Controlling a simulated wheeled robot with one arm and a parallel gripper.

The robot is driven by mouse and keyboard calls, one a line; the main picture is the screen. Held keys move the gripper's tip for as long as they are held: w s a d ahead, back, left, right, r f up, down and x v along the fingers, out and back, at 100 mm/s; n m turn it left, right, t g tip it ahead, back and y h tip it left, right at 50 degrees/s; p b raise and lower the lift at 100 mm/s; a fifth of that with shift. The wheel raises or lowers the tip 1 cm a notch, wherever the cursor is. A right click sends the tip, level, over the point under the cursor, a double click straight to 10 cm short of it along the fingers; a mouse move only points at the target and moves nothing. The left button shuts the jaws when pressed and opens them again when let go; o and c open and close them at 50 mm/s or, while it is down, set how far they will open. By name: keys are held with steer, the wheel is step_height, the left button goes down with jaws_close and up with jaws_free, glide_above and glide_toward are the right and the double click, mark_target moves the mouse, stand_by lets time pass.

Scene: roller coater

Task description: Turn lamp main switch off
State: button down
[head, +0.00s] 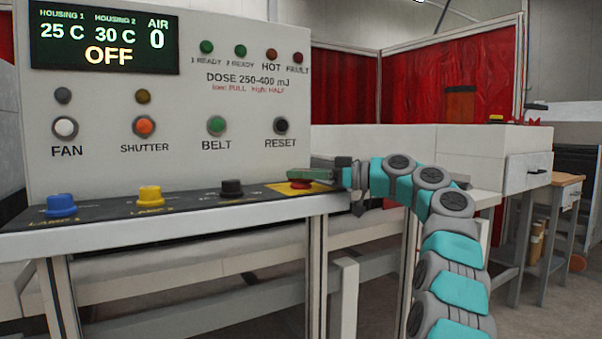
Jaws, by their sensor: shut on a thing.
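A red knob (301,184) on a yellow plate (283,189) sits at the right end of the dark sloped control strip; its label is hidden, so I cannot read whether it is the lamp main switch. My gripper (310,176) reaches in from the right and is shut on this red knob, covering most of it. To its left on the strip are a black knob (231,188), a yellow knob (150,196) labelled LAMP 2 and a blue knob (61,204). The display (105,38) reads OFF, with 25 C, 30 C and AIR 0.
The upright panel (180,100) behind the strip carries FAN, SHUTTER, BELT and RESET buttons and several small indicator lamps. A pale machine housing (400,145) stands behind my arm. Red curtains (345,85) hang at the back. A small wooden table (553,183) stands at the right.

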mark_target(335, 189)
steer(key=shift+r+n+g, duration=0.15)
steer(key=shift+n+g, duration=0.15)
steer(key=shift+g, duration=0.1)
stand_by(0.5)
steer(key=c, duration=0.8)
jaws_free()
steer(key=shift+o, duration=0.2)
steer(key=d, duration=0.2)
steer(key=s+d, duration=0.1)
steer(key=d, duration=0.4)
steer(key=shift+s+d, duration=0.2)
steer(key=shift+d, duration=0.15)
